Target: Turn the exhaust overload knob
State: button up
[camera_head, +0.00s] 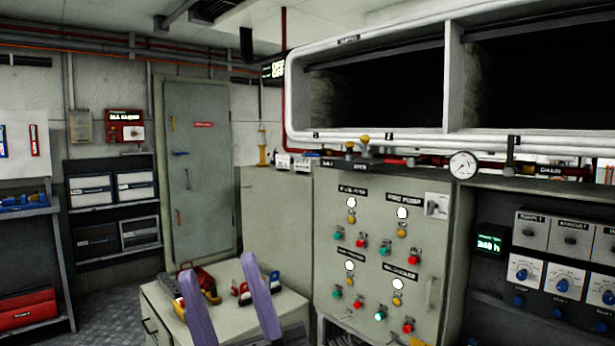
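At the right edge, a control rack (490,268) carries a row of grey boxes. The middle box (572,232) has a small label that seems to begin with "EXHAUST". Below it is a white dial with a blue knob (563,284), and lower down a smaller blue knob (557,312). The smaller labels are too blurred to read, so I cannot tell which knob is the exhaust overload knob. My gripper (218,264) shows as two lavender fingers at the bottom left of centre. They are apart and empty, well left of the rack, in front of a low cabinet.
A grey cabinet (335,220) with lamps and coloured buttons stands between my gripper and the rack. The low cabinet (285,305) holds red and yellow tools. Floor shows at the lower left.

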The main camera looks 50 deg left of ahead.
aim_at(562, 286)
jog(key=u, duration=1.6)
jog(key=i+z, duration=0.1)
jog(key=z, duration=0.8)
jog(key=i+z, duration=0.15)
jog(key=z, duration=0.25)
jog(key=i+j+z, duration=0.55)
jog(key=j+z, duration=0.2)
jog(key=i+j, duration=0.2)
jog(key=j, duration=0.2)
jog(key=i+j+z, duration=0.1)
jog(key=j, duration=0.3)
jog(key=i+j, duration=0.3)
jog(key=j+z, duration=0.05)
